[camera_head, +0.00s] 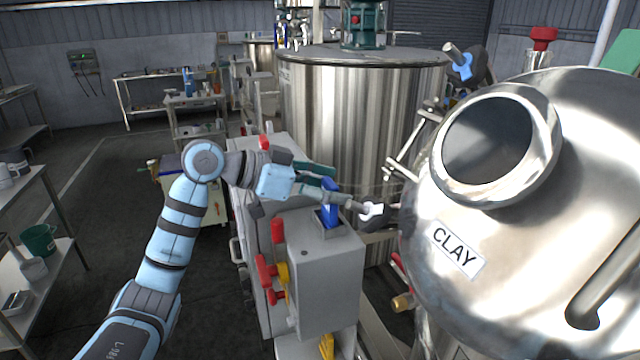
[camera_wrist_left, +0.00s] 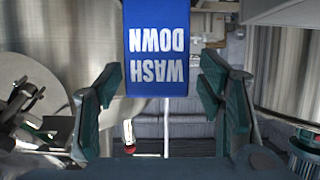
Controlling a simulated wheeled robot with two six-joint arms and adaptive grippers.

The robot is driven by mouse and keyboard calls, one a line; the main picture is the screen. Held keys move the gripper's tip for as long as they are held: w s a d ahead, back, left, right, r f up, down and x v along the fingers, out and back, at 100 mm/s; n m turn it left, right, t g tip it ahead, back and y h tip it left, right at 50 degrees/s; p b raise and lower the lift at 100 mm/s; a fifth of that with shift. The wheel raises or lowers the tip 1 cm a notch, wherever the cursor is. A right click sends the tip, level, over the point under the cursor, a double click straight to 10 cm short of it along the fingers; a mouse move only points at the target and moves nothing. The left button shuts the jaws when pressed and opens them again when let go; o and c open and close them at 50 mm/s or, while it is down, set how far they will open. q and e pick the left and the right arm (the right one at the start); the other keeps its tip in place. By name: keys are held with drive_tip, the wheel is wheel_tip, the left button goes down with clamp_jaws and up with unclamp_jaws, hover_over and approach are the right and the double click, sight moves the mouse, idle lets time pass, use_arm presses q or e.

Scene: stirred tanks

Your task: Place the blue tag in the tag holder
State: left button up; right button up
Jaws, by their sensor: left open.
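The blue tag (camera_head: 331,207) stands upright at a small holder (camera_head: 325,228) on top of a grey box. Its lower end appears to be inside the holder's slot, though its exact depth is hard to see. In the left wrist view the tag (camera_wrist_left: 156,50) shows the white words WASH DOWN upside down, centred ahead of the fingers. My left gripper (camera_head: 324,183) is open beside the tag's upper end, with a visible gap on each side of the tag. My right gripper is not in view.
The grey box (camera_head: 318,275) carries red and yellow knobs on its left side. A large steel vessel labelled CLAY (camera_head: 520,225) fills the right. A tall steel tank (camera_head: 350,110) stands behind. Shelves (camera_head: 25,265) stand at the left, with open floor between.

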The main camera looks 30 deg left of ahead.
use_arm(q)
drive_tip(key=b+v, duration=0.3)
drive_tip(key=v, duration=0.8)
drive_tip(key=shift+s+a+r, duration=0.2)
drive_tip(key=shift+r, duration=0.05)
drive_tip(key=shift+s+r, duration=0.15)
drive_tip(key=shift+r, duration=0.15)
drive_tip(key=shift+f, duration=0.1)
